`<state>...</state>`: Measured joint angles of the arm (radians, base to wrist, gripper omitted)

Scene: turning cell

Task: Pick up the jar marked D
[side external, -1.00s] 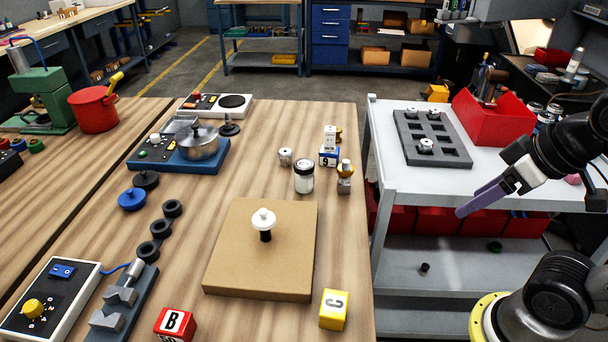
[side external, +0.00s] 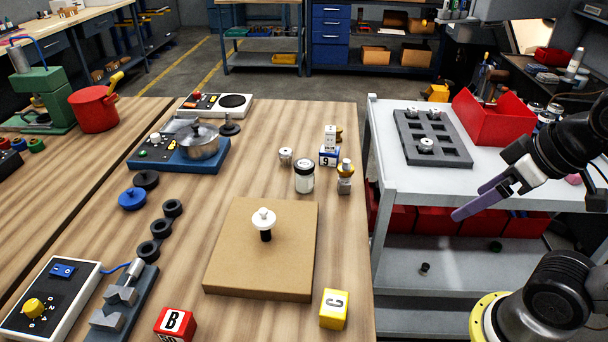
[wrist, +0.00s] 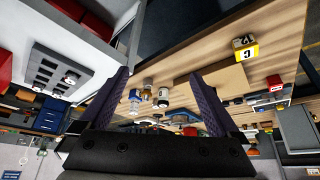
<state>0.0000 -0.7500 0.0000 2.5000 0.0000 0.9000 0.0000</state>
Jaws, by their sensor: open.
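A small glass jar (side external: 304,177) with a dark rim and pale contents stands upright on the wooden bench, behind the brown board. No letter D can be read on it or on any other jar in these frames. My gripper (side external: 468,208) is beside the grey cart, to the right of the bench and well apart from the jar. In the wrist view my gripper (wrist: 159,73) has its two purple fingers spread with nothing held between them. A cluster of small items shows beyond the fingers there, too small to tell apart surely.
A brown board (side external: 225,270) with a white-and-black knob lies on the bench. The cart (side external: 385,180) holds a grey tray.

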